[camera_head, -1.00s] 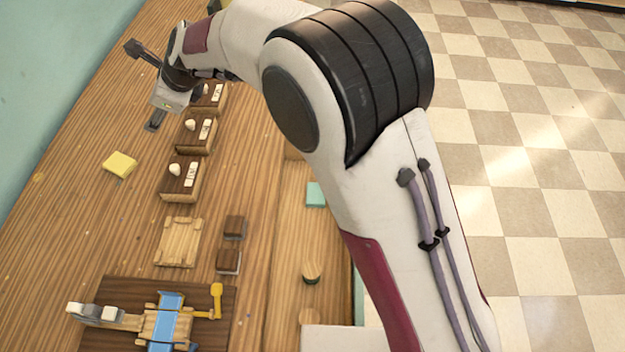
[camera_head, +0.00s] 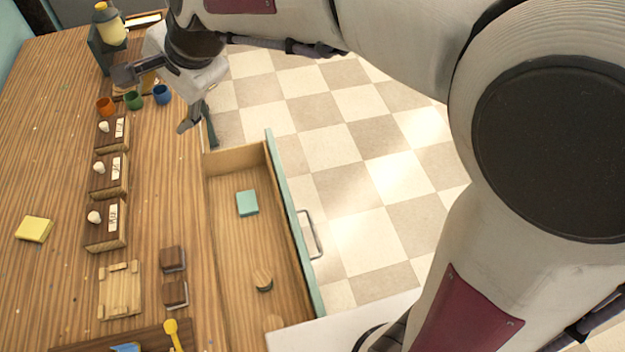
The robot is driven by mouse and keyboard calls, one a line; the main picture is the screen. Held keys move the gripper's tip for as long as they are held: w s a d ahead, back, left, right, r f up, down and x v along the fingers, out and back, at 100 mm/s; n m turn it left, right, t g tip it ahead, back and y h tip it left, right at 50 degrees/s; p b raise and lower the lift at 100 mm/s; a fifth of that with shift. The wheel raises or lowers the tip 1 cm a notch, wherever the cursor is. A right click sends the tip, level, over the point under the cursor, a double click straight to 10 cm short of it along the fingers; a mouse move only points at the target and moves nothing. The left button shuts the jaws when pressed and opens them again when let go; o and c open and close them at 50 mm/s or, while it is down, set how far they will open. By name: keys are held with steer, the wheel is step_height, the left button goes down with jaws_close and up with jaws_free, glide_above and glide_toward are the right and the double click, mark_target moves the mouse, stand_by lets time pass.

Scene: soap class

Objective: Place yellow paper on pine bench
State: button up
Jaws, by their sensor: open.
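A yellow block-like pad (camera_head: 34,229), which looks like the yellow paper, lies flat at the left of the striped wooden bench top (camera_head: 55,150). I cannot tell whether this bench top or the small pale slatted wooden piece (camera_head: 120,290) on it is the pine bench. My gripper (camera_head: 198,130) is open and empty. It hangs near the bench's right edge, above the far end of the open drawer, well up and right of the yellow pad.
Dark boxes (camera_head: 106,222) stand in a row. Coloured cups (camera_head: 133,100) and a yellow-topped bottle (camera_head: 109,24) are beyond. Bench around the yellow pad is clear.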

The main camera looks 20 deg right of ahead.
steer(key=s+d+f+n+h, duration=0.1)
steer(key=s+d+n, duration=0.4)
steer(key=s+d, duration=0.6)
steer(key=s+d+f+n+h, duration=0.2)
steer(key=s+d+n+h, duration=0.2)
steer(key=s+d, duration=0.8)
steer(key=d+n, duration=0.1)
steer(key=d, duration=0.2)
steer(key=shift+s+d+f, duration=0.15)
steer(key=shift+d, duration=0.2)
steer(key=o, duration=1.3)
steer(key=shift+c, duration=0.2)
steer(key=shift+d, duration=0.1)
